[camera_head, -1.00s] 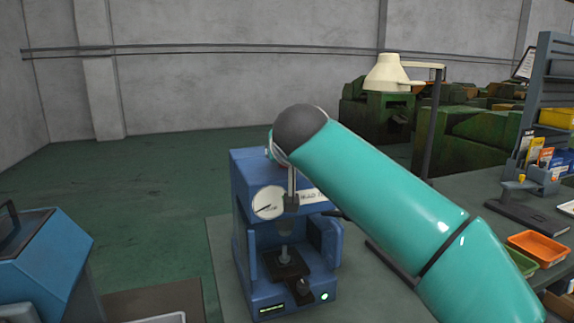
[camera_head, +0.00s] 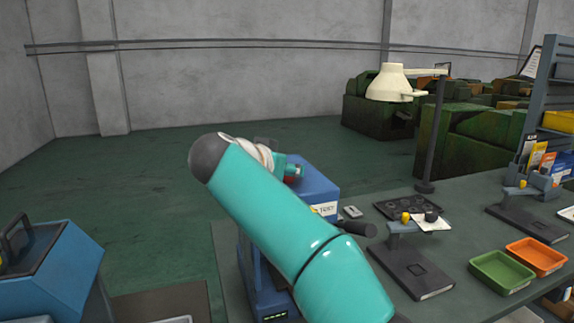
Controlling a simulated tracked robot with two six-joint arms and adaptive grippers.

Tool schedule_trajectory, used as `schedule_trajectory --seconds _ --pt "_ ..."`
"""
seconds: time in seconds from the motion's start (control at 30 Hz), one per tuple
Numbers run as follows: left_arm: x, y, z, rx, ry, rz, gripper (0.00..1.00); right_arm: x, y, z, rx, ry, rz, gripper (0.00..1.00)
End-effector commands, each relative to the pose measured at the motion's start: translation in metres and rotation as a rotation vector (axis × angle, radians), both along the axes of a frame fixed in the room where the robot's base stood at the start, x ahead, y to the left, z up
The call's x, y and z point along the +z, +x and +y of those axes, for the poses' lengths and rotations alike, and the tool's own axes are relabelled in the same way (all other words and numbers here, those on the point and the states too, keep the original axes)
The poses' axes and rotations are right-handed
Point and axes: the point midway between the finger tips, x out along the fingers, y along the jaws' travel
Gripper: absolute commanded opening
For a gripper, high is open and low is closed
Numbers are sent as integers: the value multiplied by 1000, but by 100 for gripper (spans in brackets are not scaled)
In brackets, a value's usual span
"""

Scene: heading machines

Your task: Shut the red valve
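The blue machine (camera_head: 318,192) stands on the bench in the middle of the head view, mostly covered by my teal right arm. A small bit of red (camera_head: 291,180) shows at the machine's top edge, beside the end of my arm; I cannot tell whether it is the red valve. No other red valve is visible. My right arm reaches across the machine from the lower right, its dark rounded joint at the upper left. Its gripper fingers do not show. My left gripper is not in view. The machine's gauge and front are hidden behind the arm.
Green (camera_head: 500,272) and orange (camera_head: 540,256) trays lie farther right. A lamp (camera_head: 395,84) rises behind. Another blue machine (camera_head: 60,275) is at the lower left.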

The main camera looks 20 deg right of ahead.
Motion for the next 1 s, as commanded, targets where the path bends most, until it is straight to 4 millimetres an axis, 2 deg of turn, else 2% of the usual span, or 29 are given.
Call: schedule_trajectory --seconds 0.3,0.33,0.47,0.8,1.0 --pt "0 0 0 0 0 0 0 -3 0 1 -1 0 5 6" --pt "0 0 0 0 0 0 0 -3 0 1 -1 0 5 44" --pt "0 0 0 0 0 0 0 -2 0 0 0 0 4 65" --pt "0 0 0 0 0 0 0 -1 -1 1 -1 0 2 66" --pt "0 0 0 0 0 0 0 7 -12 12 1 0 0 66"
